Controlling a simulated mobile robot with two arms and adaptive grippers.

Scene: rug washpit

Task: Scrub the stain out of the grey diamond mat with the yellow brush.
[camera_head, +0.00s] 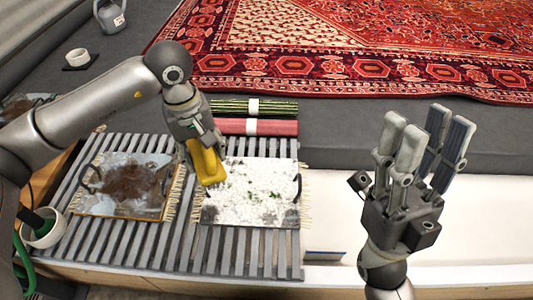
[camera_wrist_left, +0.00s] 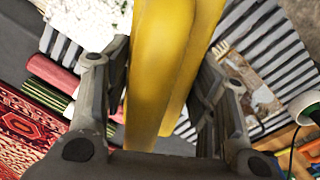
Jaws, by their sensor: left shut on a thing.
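My right gripper (camera_head: 424,142) is open and empty, fingers up, at the right.
The slatted rack (camera_head: 150,256) carries both mats. A green roll (camera_head: 233,105) and a red roll (camera_head: 262,127) lie behind it. A white bowl (camera_head: 45,230) stands at the left edge. A large red rug (camera_head: 350,70) covers the back; a watering can (camera_head: 110,17) stands far left.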

